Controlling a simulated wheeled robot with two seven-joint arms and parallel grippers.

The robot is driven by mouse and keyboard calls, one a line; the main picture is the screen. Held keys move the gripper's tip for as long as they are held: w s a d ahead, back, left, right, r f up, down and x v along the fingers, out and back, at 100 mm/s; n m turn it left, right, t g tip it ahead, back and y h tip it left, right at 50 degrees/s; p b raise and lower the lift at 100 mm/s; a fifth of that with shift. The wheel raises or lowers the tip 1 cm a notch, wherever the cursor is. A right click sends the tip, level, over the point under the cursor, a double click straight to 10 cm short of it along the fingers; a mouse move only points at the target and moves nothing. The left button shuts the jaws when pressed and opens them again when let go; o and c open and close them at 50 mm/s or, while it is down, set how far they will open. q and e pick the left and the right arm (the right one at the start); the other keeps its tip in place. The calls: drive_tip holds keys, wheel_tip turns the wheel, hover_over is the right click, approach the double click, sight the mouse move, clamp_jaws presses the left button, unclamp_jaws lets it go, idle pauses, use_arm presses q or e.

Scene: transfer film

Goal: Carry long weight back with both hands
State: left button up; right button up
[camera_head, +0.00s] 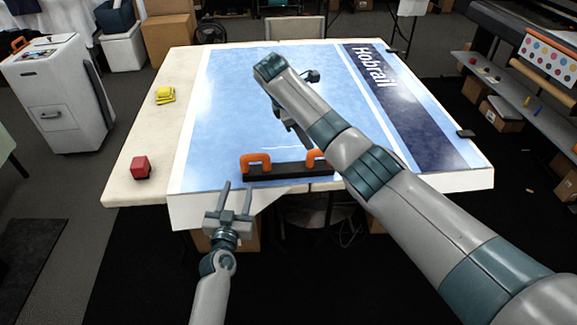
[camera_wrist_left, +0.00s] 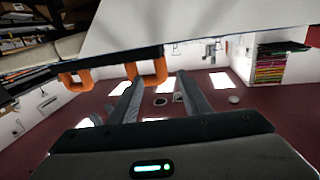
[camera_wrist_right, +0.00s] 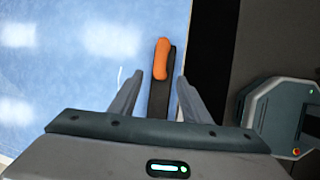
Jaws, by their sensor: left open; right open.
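The long weight is a black bar (camera_head: 290,171) with two orange handles, lying along the front edge of the blue printed film (camera_head: 235,110) on the table. Its left handle (camera_head: 256,158) stands clear; my right arm partly hides the right one (camera_head: 314,157). My left gripper (camera_head: 237,187) is open and empty, just in front of the bar near the left handle. The left wrist view shows both handles beyond its fingers (camera_wrist_left: 155,88). My right gripper (camera_wrist_right: 158,82) is open above the bar, with an orange handle (camera_wrist_right: 162,58) seen between and beyond its fingers.
A red block (camera_head: 140,167) and a yellow object (camera_head: 165,95) sit on the bare left part of the table (camera_head: 130,130). A small dark object (camera_head: 466,133) lies at the right edge. A printer (camera_head: 540,65) stands at the right, a white cabinet (camera_head: 60,95) at the left.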

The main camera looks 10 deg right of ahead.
sight(244, 168)
use_arm(q)
drive_tip(key=w, duration=0.3)
drive_tip(key=w+d, duration=0.1)
drive_tip(key=w, duration=0.3)
drive_tip(key=w+d, duration=0.1)
drive_tip(key=w, duration=0.2)
drive_tip(key=shift+w, duration=0.35)
use_arm(e)
drive_tip(key=x, duration=1.1)
use_arm(q)
clamp_jaws()
use_arm(e)
clamp_jaws()
use_arm(q)
drive_tip(key=shift+w+r, duration=0.15)
drive_tip(key=shift+r, duration=0.1)
use_arm(e)
drive_tip(key=shift+w+r, duration=0.2)
drive_tip(key=shift+r, duration=0.05)
